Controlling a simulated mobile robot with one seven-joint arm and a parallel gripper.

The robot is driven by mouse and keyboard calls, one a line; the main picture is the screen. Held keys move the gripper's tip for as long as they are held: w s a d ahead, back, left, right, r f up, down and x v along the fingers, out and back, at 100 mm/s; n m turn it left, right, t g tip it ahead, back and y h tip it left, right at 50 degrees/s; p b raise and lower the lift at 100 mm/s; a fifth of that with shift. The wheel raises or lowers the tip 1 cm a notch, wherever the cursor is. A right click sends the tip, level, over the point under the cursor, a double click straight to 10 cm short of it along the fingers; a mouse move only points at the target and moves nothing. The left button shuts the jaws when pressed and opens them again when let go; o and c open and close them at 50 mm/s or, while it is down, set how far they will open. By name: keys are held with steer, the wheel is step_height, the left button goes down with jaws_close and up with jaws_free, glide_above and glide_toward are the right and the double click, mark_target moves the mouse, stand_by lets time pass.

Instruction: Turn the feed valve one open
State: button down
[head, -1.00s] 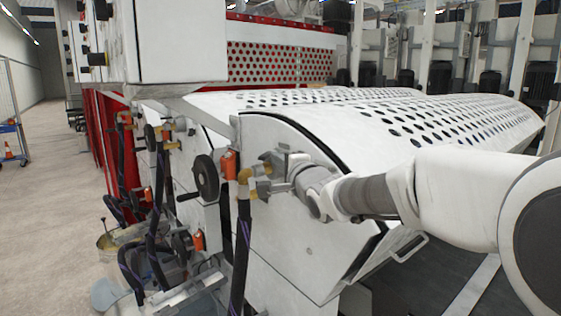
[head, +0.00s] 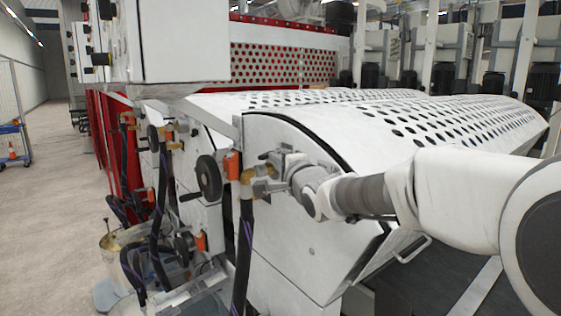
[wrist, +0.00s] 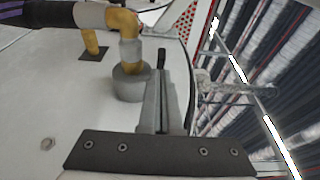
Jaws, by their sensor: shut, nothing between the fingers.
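A brass elbow pipe (head: 247,176) with a dark hose below it comes out of the white end panel of the near roller cover. It also shows in the wrist view (wrist: 122,22), running into a grey round fitting (wrist: 131,84) on the panel. This looks like the feed valve one fitting, but I cannot make out its handle or how it is turned. My gripper (head: 268,170) is at the panel, right beside the brass pipe. In the wrist view its fingers (wrist: 163,75) are together and empty, just right of the grey fitting. I cannot tell whether they touch it.
A black handwheel (head: 208,177) and an orange box (head: 231,165) sit left of the brass pipe. Several dark hoses hang on the left, near a bucket (head: 112,243). The perforated white cover (head: 420,125) lies behind my arm. The floor at far left (head: 55,215) is open.

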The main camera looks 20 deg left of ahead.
mark_target(260, 157)
steer(key=shift+a+b, duration=1.1)
steer(key=shift+a, duration=0.7)
steer(key=shift+s+r, duration=0.1)
steer(key=shift+r, duration=0.1)
steer(key=shift+f, duration=0.1)
